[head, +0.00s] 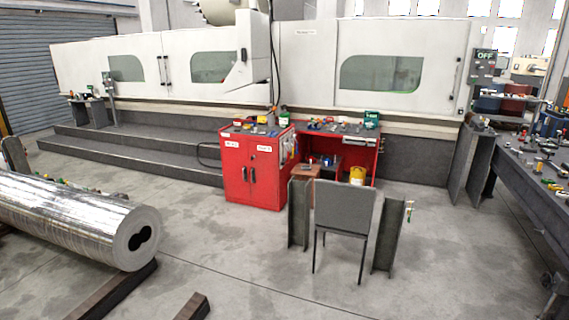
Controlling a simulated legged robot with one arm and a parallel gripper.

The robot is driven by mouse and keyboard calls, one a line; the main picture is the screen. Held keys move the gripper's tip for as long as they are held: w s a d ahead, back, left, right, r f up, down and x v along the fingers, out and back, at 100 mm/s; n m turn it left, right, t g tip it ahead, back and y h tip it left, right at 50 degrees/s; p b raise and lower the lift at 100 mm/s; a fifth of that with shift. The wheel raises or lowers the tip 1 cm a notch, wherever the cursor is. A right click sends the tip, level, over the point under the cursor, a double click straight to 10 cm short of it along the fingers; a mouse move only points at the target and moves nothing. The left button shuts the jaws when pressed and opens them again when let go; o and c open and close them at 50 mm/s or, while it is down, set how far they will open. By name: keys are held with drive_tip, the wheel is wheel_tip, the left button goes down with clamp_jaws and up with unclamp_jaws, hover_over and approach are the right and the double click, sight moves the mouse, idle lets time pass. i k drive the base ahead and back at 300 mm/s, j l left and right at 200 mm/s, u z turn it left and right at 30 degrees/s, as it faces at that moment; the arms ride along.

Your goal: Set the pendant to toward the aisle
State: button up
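I cannot tell for certain which thing is the pendant. A dark control panel (484,66) marked OFF is at the upper right, beside the right end of the long white machine (320,70). A small grey box on a post (108,85) stands in front of the machine's left part. A dark cable (274,50) hangs at the machine's middle. My gripper is not in view.
A red cabinet (252,175) and red workbench stand before the machine. A chair (343,208) stands between upright steel beams. A large shiny cylinder (75,220) lies at the left. A cluttered bench (535,185) lines the right. Floor (240,265) between is clear.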

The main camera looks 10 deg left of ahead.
sight(254, 65)
drive_tip(key=i+j+u, duration=0.15)
drive_tip(key=i+j, duration=0.15)
drive_tip(key=i, duration=0.35)
drive_tip(key=i+j+u, duration=0.2)
drive_tip(key=i, duration=0.45)
drive_tip(key=i+j+u, duration=0.15)
drive_tip(key=i, duration=1.5)
drive_tip(key=i+l+u, duration=0.1)
drive_tip(key=i, duration=0.9)
drive_tip(key=i+j+u, duration=0.1)
drive_tip(key=i+u, duration=0.25)
drive_tip(key=i, duration=0.8)
drive_tip(key=i+l+u, duration=0.15)
drive_tip(key=i+u, duration=0.15)
drive_tip(key=i, duration=0.85)
drive_tip(key=i+j+z, duration=0.45)
drive_tip(key=i, duration=0.15)
drive_tip(key=i+j+z, duration=0.95)
drive_tip(key=j, duration=0.3)
drive_tip(key=i+j+z, duration=0.2)
drive_tip(key=j+z, duration=0.2)
drive_tip(key=j, duration=0.4)
drive_tip(key=j+z, duration=0.45)
drive_tip(key=j, duration=0.3)
drive_tip(key=i+j, duration=0.05)
